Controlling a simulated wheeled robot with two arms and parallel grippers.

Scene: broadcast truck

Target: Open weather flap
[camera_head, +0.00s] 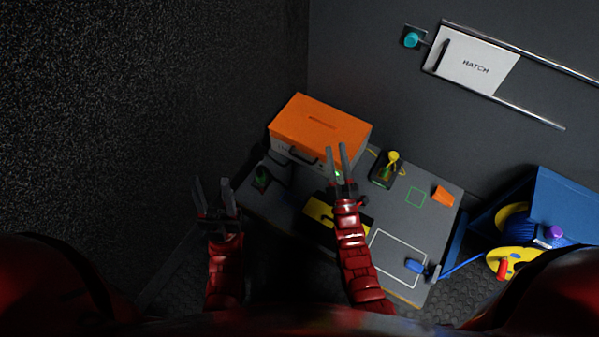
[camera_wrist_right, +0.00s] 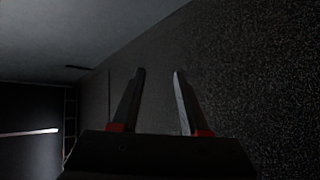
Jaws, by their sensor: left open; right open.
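No label reading "weather flap" is legible, so I cannot tell for sure which part it is. An orange lid (camera_head: 305,120) with small unreadable lettering covers a grey box with a dark handle (camera_head: 303,154), at the back left of the table; it looks closed. My right gripper (camera_head: 337,148) is open and empty, its fingertips in front of the box's right part in the head view; contact cannot be told. Its open fingers also show in the right wrist view (camera_wrist_right: 159,75), with nothing between them. My left gripper (camera_head: 211,181) is open and empty, left of the table.
The dark table (camera_head: 400,215) holds a yellow-topped device (camera_head: 393,160), an orange cup-like piece (camera_head: 443,194), a blue connector (camera_head: 415,266) and a yellow-black plate (camera_head: 320,213). A white HATCH panel (camera_head: 475,65) sits between wall rails, beside a teal knob (camera_head: 411,40).

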